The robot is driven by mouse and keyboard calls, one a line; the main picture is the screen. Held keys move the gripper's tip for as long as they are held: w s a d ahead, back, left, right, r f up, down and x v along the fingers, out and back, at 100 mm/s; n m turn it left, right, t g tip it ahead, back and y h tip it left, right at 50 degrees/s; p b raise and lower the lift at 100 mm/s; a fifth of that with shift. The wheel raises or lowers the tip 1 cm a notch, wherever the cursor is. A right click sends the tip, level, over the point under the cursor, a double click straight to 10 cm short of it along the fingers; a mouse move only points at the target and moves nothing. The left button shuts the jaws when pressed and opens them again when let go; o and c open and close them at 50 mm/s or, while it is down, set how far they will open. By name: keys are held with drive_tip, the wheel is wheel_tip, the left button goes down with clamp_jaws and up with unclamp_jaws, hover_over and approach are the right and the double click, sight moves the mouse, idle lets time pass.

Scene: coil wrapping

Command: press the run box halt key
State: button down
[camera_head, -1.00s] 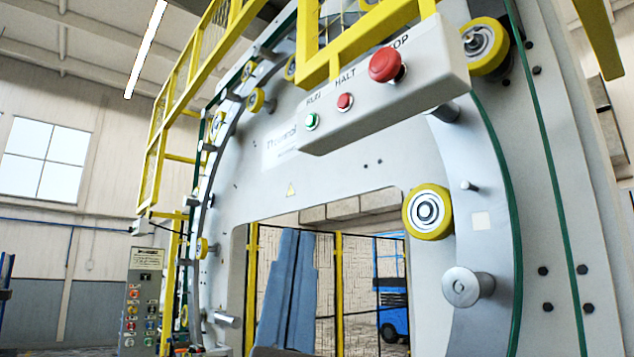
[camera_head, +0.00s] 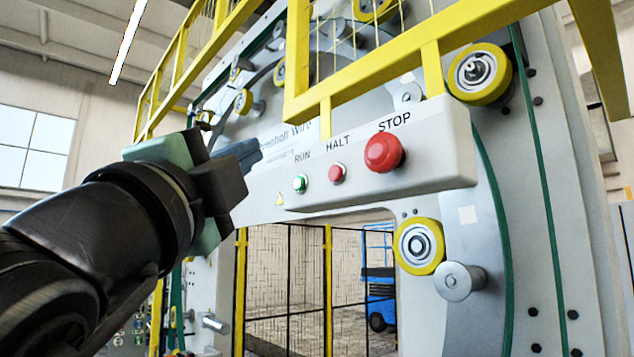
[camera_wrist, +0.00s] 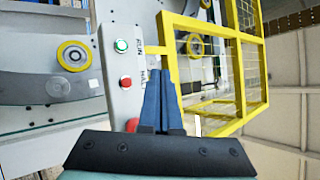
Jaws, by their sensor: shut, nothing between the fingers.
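The run box (camera_head: 440,150) is a pale grey box hanging below yellow rails. Its red HALT key (camera_head: 337,173) sits between the green RUN key (camera_head: 300,184) and the large red STOP button (camera_head: 384,152). My gripper (camera_head: 257,150) is shut and empty, coming from the left, with its tips left of the RUN key in the picture. In the wrist view my blue fingers (camera_wrist: 160,76) point toward the yellow rails beside the box (camera_wrist: 114,68), and the HALT key (camera_wrist: 126,82) shows left of them, apparently untouched. The STOP button (camera_wrist: 132,124) is partly hidden by my gripper.
Yellow rails (camera_head: 370,66) stand just above the box. A yellow roller (camera_head: 420,246) and a metal peg (camera_head: 460,281) stick out from the grey machine frame below it. A blue machine (camera_head: 381,297) stands behind the opening.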

drive_tip(key=w+d, duration=0.5)
drive_tip(key=d, duration=0.2)
drive_tip(key=shift+p, duration=0.45)
drive_tip(key=shift+w+d, duration=0.15)
drive_tip(key=shift+d, duration=0.05)
idle(1.7)
drive_tip(key=shift+w+d, duration=0.2)
drive_tip(key=shift+d, duration=0.05)
drive_tip(key=shift+w+d, duration=0.2)
drive_tip(key=shift+d, duration=0.1)
idle(0.8)
drive_tip(key=shift+s+a, duration=0.1)
idle(0.3)
drive_tip(key=shift+s+a, duration=0.4)
drive_tip(key=shift+a, duration=0.1)
drive_tip(key=s+a, duration=0.1)
drive_tip(key=a, duration=0.1)
drive_tip(key=s+a, duration=0.2)
idle(0.5)
